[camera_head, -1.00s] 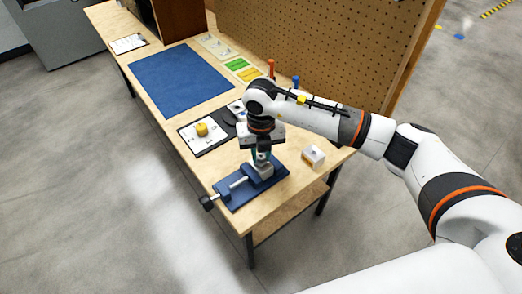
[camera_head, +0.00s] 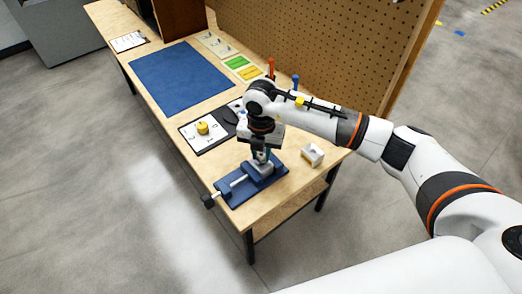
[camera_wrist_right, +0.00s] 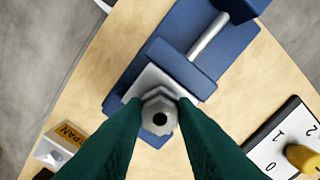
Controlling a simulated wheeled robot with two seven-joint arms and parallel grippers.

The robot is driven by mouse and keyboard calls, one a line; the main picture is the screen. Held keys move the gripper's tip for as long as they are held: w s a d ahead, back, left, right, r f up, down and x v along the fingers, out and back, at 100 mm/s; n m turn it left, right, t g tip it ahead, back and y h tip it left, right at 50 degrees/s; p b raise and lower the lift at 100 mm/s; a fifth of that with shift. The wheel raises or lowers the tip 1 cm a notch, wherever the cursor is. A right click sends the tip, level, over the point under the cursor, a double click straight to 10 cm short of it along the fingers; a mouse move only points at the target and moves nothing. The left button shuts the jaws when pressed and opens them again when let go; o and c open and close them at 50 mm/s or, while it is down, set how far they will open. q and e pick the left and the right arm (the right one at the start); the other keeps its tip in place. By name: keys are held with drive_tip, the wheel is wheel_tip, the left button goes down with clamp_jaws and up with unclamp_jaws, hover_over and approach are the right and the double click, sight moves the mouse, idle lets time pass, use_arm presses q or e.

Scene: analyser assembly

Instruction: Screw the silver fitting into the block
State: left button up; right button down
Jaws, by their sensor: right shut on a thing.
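The silver fitting (camera_wrist_right: 159,110) is a hex-shaped piece with a dark centre hole in the right wrist view. My right gripper (camera_wrist_right: 158,108) has its green fingers shut on its two sides. The pale grey block (camera_wrist_right: 144,84) sits right behind the fitting, clamped in a blue vise (camera_wrist_right: 178,62). The fitting lines up over the block, but how deep it sits is hidden. In the head view my right gripper (camera_head: 261,155) points down over the vise (camera_head: 236,198), and its fingertips largely cover the fitting. My left gripper is not in view.
A white open box (camera_head: 313,154) stands right of the vise. A numbered board (camera_head: 200,138) with a yellow knob (camera_head: 203,127) lies to the left. A blue mat (camera_head: 180,78) lies farther back, and a pegboard (camera_head: 310,50) rises behind the table.

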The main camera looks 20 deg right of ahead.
sight(261, 154)
drive_tip(key=shift+r+m+p, duration=0.2)
drive_tip(key=shift+m+p, duration=0.4)
drive_tip(key=shift+m, duration=0.6)
drive_tip(key=shift+f+m, duration=0.15)
drive_tip(key=shift+m, duration=0.65)
drive_tip(key=c, duration=1.1)
unclamp_jaws()
drive_tip(key=shift+o, duration=0.5)
drive_tip(key=o, duration=0.5)
drive_tip(key=shift+f, duration=0.1)
drive_tip(key=shift+r+p, duration=1.95)
drive_tip(key=shift+r, duration=0.6)
